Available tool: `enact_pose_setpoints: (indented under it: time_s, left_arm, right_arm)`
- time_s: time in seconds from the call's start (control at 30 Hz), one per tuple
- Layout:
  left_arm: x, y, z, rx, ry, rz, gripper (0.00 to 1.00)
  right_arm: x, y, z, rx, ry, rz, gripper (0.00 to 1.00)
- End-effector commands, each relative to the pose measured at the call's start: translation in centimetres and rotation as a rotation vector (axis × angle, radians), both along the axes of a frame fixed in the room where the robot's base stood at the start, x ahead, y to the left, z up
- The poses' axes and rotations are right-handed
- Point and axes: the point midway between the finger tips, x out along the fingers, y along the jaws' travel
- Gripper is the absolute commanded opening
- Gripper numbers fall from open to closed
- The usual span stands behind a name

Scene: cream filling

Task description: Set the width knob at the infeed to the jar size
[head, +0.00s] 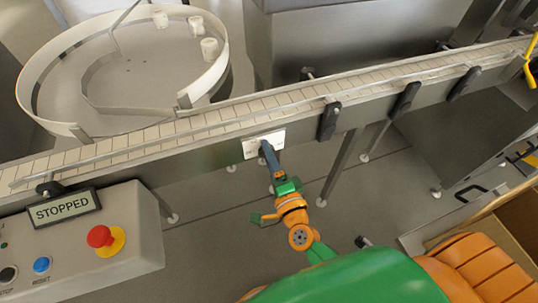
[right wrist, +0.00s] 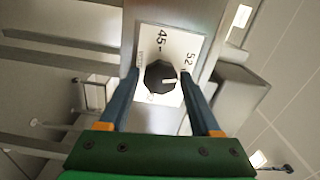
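The width knob (right wrist: 160,77) is a dark faceted dial on a white scale plate (right wrist: 150,118), marked 45 and 52. A light mark on the knob points right in the right wrist view, a little below the 52. The plate also shows on the conveyor's front side in the head view (head: 251,148), partly hidden by my right gripper. My right gripper (right wrist: 158,74) has its fingers apart, one on each side of the knob, with narrow gaps visible. It also shows in the head view (head: 266,147), pointing at the plate. My left gripper is not in view.
The conveyor (head: 225,120) runs across the head view with dark clamps along its side. A round turntable (head: 150,65) at upper left holds white jars (head: 195,26). At lower left, a control box (head: 140,230) has a red button (head: 100,236) and a sign (head: 63,209) reading STOPPED.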

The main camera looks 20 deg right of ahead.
Motion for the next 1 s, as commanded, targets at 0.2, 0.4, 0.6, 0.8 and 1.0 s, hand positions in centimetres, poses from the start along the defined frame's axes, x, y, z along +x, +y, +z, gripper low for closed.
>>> enact_pose_setpoints:
  time_s: [0.2, 0.4, 0.6, 0.8, 1.0]
  left_arm:
    - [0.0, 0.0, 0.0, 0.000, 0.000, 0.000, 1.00]
    - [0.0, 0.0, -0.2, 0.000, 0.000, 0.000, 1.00]
    - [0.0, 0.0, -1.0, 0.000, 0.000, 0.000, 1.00]
    - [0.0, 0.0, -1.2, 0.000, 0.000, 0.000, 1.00]
    - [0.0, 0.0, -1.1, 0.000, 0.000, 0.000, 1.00]
  right_arm:
    - [0.0, 0.0, 0.0, -0.001, -0.001, 0.000, 0.81]
    - [-1.1, -0.1, -0.2, -0.001, 0.002, 0.000, 0.81]
    - [-5.4, -0.2, -0.3, -0.002, 0.003, 0.002, 0.81]
    - [-7.1, -0.3, 0.0, -0.001, 0.000, 0.000, 0.81]
    - [-7.1, -0.3, 0.0, -0.001, -0.001, 0.000, 0.81]
